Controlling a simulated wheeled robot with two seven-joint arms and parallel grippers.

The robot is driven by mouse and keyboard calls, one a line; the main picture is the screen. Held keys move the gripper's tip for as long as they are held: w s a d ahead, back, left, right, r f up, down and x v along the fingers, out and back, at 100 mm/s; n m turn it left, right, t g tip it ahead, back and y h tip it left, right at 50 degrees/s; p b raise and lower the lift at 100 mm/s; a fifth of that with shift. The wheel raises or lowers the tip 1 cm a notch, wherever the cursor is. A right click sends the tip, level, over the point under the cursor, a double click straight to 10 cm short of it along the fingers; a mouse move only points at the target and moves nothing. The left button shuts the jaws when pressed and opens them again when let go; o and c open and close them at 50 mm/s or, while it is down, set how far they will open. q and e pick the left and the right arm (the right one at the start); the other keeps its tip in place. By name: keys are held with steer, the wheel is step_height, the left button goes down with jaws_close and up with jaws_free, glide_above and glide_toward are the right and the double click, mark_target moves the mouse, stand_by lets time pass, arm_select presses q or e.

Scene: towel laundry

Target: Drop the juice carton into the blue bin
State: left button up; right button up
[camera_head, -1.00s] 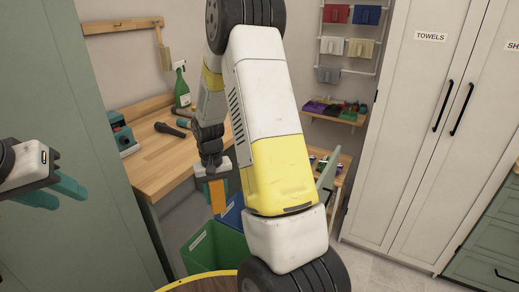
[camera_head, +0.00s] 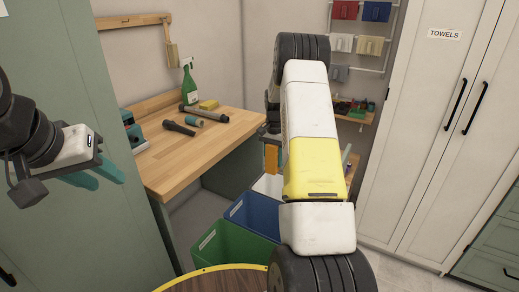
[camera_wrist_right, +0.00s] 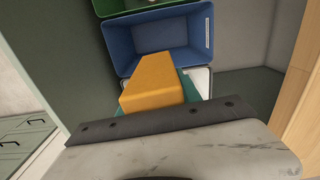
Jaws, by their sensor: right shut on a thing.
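The orange juice carton (camera_head: 271,158) hangs in my right gripper (camera_wrist_right: 158,100), which is shut on it. In the head view my right arm hides much of that gripper. The blue bin (camera_head: 262,222) stands on the floor below and to the left of the carton. In the right wrist view the carton (camera_wrist_right: 158,82) overlaps the near part of the blue bin (camera_wrist_right: 118,45) and is held above the bins. My left gripper (camera_head: 98,178) is at the far left, away from the bins, with its teal fingers apart and nothing between them.
A green bin (camera_head: 222,245) stands in front of the blue one, and a white bin (camera_head: 268,184) behind it. A wooden workbench (camera_head: 215,140) with a green spray bottle (camera_head: 188,85) and tools is to the left. A round, yellow-rimmed table (camera_head: 200,273) is in the foreground.

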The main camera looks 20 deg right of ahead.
mark_target(274, 149)
steer(key=shift+f, duration=1.75)
steer(key=o, duration=1.4)
step_height(274, 149, up, 7)
steer(key=shift+r, duration=0.4)
